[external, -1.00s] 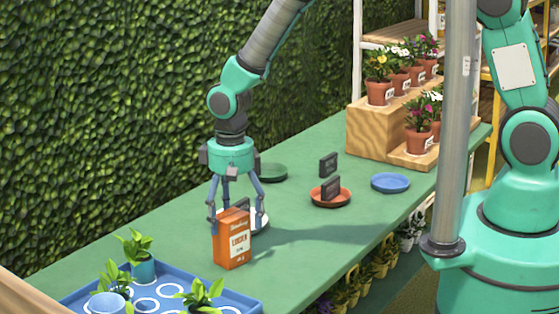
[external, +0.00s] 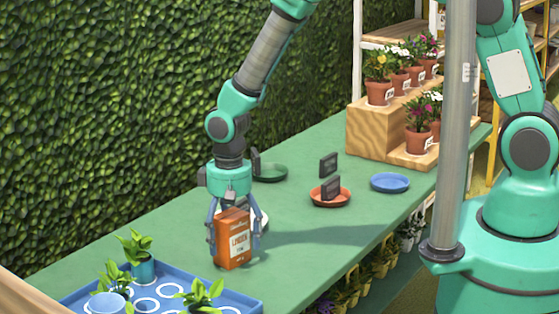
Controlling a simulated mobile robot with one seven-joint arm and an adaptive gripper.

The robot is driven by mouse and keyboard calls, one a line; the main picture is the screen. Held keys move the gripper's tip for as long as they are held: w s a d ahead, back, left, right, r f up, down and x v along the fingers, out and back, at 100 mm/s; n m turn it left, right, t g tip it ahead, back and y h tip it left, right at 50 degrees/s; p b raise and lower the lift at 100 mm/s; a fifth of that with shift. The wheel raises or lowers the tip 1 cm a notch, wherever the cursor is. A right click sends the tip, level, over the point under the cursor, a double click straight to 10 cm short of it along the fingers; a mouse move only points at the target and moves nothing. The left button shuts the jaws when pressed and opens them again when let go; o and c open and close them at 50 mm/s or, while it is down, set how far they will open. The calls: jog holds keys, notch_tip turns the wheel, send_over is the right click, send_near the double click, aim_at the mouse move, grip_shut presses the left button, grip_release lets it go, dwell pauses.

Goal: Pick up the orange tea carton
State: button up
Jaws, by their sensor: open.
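The orange tea carton (external: 228,245) stands upright on the green table (external: 300,258), with a pale label on its front. My gripper (external: 235,237) is open and points straight down over the carton. Its fingers reach down on the left and right of the carton, low near the tabletop. The carton hides part of the gripper, and I cannot tell whether any finger touches it.
A blue tray (external: 245,305) with potted plants lies at the front left. A pale dish shows partly behind the carton. A green dish (external: 272,173), a terracotta dish (external: 330,203) with dark tags and a blue dish (external: 390,182) stand farther back. A wooden riser (external: 372,135) holds potted flowers.

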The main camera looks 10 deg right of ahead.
jog(key=shift+f, duration=0.1)
jog(key=shift+c, duration=0.5)
jog(key=c, duration=1.3)
